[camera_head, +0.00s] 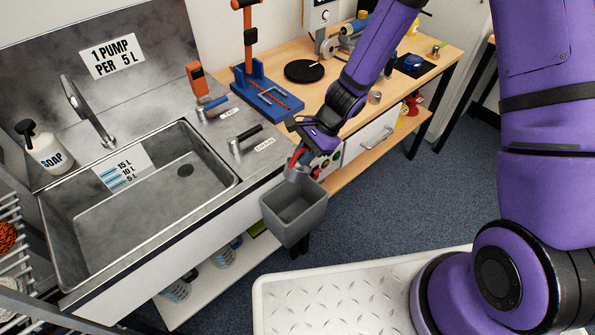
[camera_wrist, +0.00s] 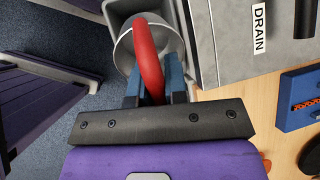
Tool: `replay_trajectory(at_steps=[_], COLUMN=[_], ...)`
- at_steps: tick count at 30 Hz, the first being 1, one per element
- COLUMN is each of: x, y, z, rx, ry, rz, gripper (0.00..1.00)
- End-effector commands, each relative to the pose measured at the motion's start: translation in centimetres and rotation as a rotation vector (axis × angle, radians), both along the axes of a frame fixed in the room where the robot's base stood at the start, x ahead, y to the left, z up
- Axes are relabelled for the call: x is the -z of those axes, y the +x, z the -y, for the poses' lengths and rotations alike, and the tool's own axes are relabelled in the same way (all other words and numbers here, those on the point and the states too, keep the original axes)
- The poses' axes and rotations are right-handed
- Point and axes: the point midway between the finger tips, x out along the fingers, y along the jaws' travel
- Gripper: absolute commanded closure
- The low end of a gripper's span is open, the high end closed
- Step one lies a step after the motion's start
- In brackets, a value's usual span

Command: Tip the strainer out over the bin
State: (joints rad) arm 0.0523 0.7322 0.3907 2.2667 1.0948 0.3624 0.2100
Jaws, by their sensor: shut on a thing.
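The strainer is a small metal cup with a red handle. My gripper (camera_wrist: 153,86), with blue fingers, is shut on the red handle (camera_wrist: 149,50). The strainer's metal cup (camera_wrist: 124,52) is beyond the fingertips in the wrist view. In the head view the strainer (camera_head: 297,174) is small below my gripper (camera_head: 301,156), at the bin's upper rim. The bin (camera_head: 279,213) is an open grey box at the counter's front edge; its grey wall (camera_wrist: 118,8) also shows behind the strainer in the wrist view. I cannot tell the strainer's exact tilt or contents.
The steel sink (camera_head: 75,240) lies left of the bin, with a tap (camera_head: 88,112) and soap bottle (camera_head: 45,150) behind. Lever handles (camera_head: 245,140) stand on the counter close to my gripper. A wooden bench (camera_head: 330,95) with a blue-based stand (camera_head: 262,95) is behind.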

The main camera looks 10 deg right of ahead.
Motion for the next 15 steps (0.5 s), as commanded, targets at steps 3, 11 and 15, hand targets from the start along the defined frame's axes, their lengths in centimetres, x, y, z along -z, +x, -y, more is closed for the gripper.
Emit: replay_trajectory(at_steps=[3,11,15], x=[0.0,-0.9,-1.3], y=[0.0,-0.1,-0.1], z=[0.0,-0.2,-0.1], rx=[-0.001,-0.006,-0.005], ry=[-0.002,-0.140,-0.206], rz=[0.002,0.097,0.139], gripper=[1.00,1.00,1.00])
